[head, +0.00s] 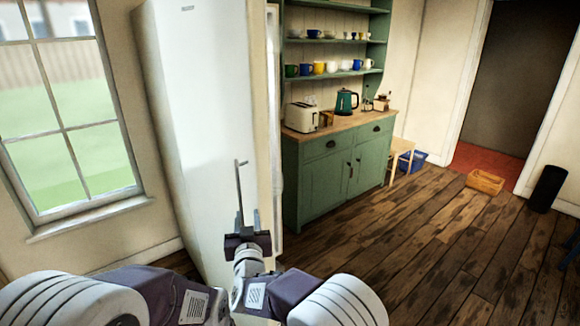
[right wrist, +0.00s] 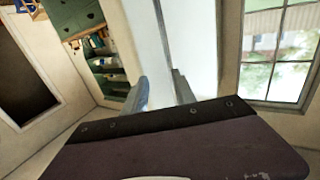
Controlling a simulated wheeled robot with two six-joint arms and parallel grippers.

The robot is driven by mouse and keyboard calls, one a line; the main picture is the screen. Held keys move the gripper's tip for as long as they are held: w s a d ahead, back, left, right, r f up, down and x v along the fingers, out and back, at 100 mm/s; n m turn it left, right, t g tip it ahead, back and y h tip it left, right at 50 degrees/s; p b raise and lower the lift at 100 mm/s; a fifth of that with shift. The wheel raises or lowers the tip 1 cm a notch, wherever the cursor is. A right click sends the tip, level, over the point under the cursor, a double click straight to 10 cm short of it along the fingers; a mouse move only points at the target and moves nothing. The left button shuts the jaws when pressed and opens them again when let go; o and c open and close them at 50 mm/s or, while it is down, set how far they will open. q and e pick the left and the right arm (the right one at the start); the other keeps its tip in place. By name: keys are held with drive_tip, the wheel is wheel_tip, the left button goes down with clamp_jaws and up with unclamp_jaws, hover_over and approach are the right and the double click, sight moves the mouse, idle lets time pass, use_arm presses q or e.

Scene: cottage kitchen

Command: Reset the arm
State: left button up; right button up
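My right gripper (head: 248,218) is in front of the tall white fridge (head: 195,110), near the right edge of its broad white face. In the right wrist view the two fingers of my right gripper (right wrist: 160,92) stand apart, with nothing clearly held between them. A slim grey upright bar (head: 239,188) with a short hook at its top rises just above the gripper in the head view. It looks like the fridge handle; I cannot tell whether a finger touches it. My left gripper is not in view.
A window (head: 65,120) is left of the fridge. A green dresser (head: 330,175) stands to the right, with a toaster (head: 301,117), kettle (head: 346,103) and several mugs. A wooden crate (head: 485,182) and black bin (head: 547,188) stand farther right. The wooden floor (head: 400,245) between is largely clear.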

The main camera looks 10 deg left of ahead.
drive_tip(key=w+d+r+m+t+h, duration=0.1)
drive_tip(key=w+d+r+h, duration=0.15)
drive_tip(key=d, duration=0.35)
drive_tip(key=w+d+r+m+t+h, duration=0.1)
drive_tip(key=w+d+r+m, duration=0.1)
drive_tip(key=w+d+r, duration=0.3)
drive_tip(key=s+d+g+h, duration=0.1)
drive_tip(key=d+g+h, duration=0.15)
drive_tip(key=d, duration=1.45)
drive_tip(key=s+d+f+g, duration=0.5)
drive_tip(key=s+d+f, duration=0.4)
drive_tip(key=f, duration=0.1)
drive_tip(key=s+f+g, duration=0.5)
drive_tip(key=s+f, duration=0.2)
drive_tip(key=s, duration=0.6)
drive_tip(key=s+d+f+g, duration=0.1)
drive_tip(key=s+f+g, duration=0.4)
drive_tip(key=s+f, duration=0.3)
drive_tip(key=s, duration=0.4)
drive_tip(key=shift+s+f+m+g+y, duration=0.25)
drive_tip(key=shift+s+m+g+y, duration=0.05)
drive_tip(key=shift+s+g+y, duration=0.1)
drive_tip(key=shift+w, duration=0.15)
